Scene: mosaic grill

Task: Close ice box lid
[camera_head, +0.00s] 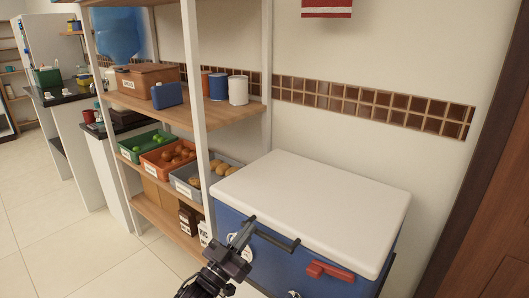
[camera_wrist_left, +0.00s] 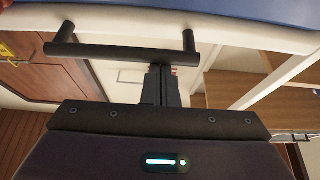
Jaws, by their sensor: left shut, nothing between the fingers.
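The ice box has a blue body (camera_head: 290,262) and a white lid (camera_head: 320,208), and stands at the right in the head view. The lid lies flat over the body, and I see no gap under its front edge. A black bar handle (camera_head: 272,236) sticks out at the front; it also shows in the left wrist view (camera_wrist_left: 110,50). A red latch (camera_head: 328,271) is on the front. My left gripper (camera_head: 243,234) is shut and empty, with its fingertips close by the handle's left end. In the left wrist view its fingers (camera_wrist_left: 160,80) are together beside the bar; contact is unclear.
A wooden shelf unit (camera_head: 180,117) stands left of the ice box, with crates of produce, a blue container (camera_head: 167,95) and canisters (camera_head: 238,90). A dark wooden door frame (camera_head: 480,200) is at the right. Open tiled floor (camera_head: 60,245) lies at the left.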

